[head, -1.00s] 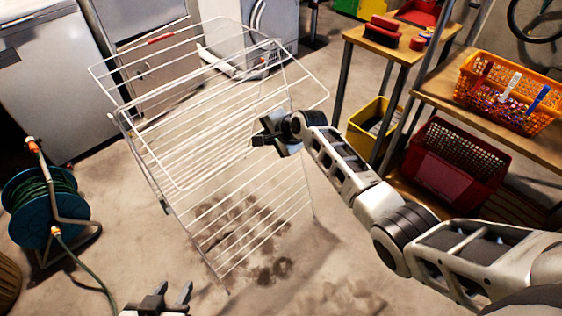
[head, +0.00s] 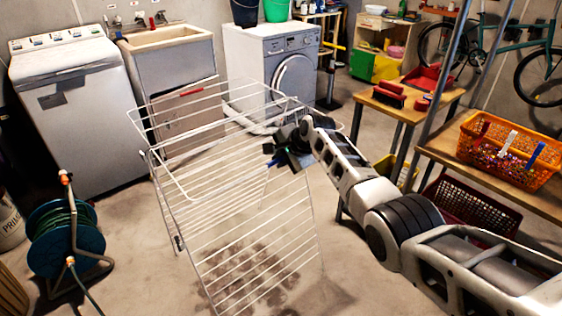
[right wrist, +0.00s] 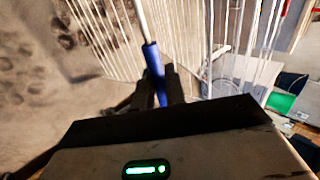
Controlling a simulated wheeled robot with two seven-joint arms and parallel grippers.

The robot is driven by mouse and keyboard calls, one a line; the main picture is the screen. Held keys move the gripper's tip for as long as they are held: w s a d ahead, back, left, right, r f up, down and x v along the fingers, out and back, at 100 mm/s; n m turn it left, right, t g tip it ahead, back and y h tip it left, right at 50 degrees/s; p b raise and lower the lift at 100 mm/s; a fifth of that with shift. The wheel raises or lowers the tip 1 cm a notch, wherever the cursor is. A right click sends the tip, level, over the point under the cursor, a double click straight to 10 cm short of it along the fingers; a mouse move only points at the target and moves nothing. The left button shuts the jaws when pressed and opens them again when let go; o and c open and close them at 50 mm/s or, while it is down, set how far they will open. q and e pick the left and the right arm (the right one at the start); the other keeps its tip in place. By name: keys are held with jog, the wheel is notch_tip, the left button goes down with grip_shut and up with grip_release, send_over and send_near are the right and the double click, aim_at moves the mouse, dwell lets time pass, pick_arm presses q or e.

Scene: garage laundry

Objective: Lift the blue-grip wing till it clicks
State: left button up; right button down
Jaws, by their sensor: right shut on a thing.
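The white wire drying rack (head: 235,235) stands on the concrete floor in the head view. Its wire wing with the blue grip reaches my right gripper (head: 272,160), at the rack's right side. In the right wrist view the blue grip (right wrist: 154,60) sits on a white rod between the dark fingers of my right gripper (right wrist: 160,85), which is shut on it. In the head view the fingers mostly hide this grip. A red grip (head: 192,91) shows on the rack's far side. My left gripper is out of view.
A hose reel (head: 66,240) stands left of the rack. A top-loading washer (head: 75,120), a sink cabinet (head: 175,75) and a front-loading machine (head: 275,65) stand behind. A wooden shelf (head: 470,150) with an orange basket (head: 505,150) is close to my right arm.

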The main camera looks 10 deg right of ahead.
jog(key=shift+w+r, duration=0.1)
jog(key=shift+r, duration=0.1)
jog(key=c, duration=1.5)
grip_release()
jog(key=p+v, duration=0.2)
jog(key=v, duration=1.4)
jog(key=shift+f+p, duration=0.15)
jog(key=shift+p, duration=0.2)
